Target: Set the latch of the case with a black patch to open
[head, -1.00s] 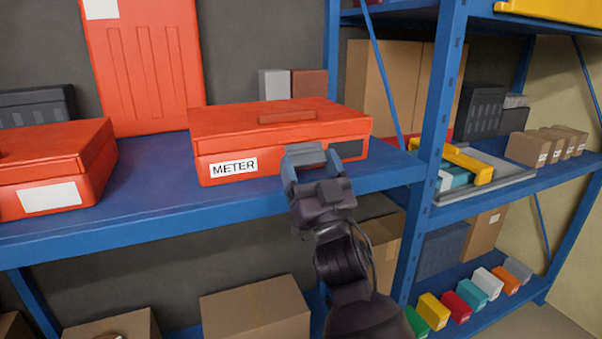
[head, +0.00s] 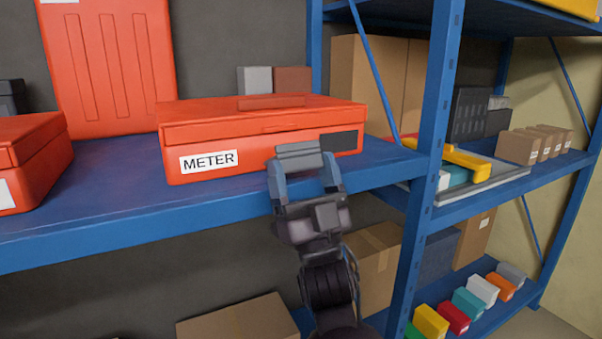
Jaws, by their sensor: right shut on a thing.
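The case with the black patch (head: 339,141) is a closed red case (head: 240,150) with a METER label, sitting on the blue shelf. A grey latch-like piece (head: 300,157) shows at the lower front of the case, left of the patch. My right gripper (head: 303,172) comes up from below, its two fingers on either side of this piece, and is shut on it. The gripper hides part of the case's lower front edge, so I cannot tell the latch's exact position. My left gripper is not in view.
Another red case (head: 35,165) stands on the shelf at left, and a tall red case (head: 110,65) stands behind. A blue rack post (head: 435,130) rises right of my right gripper. The shelf between the two lower cases is clear.

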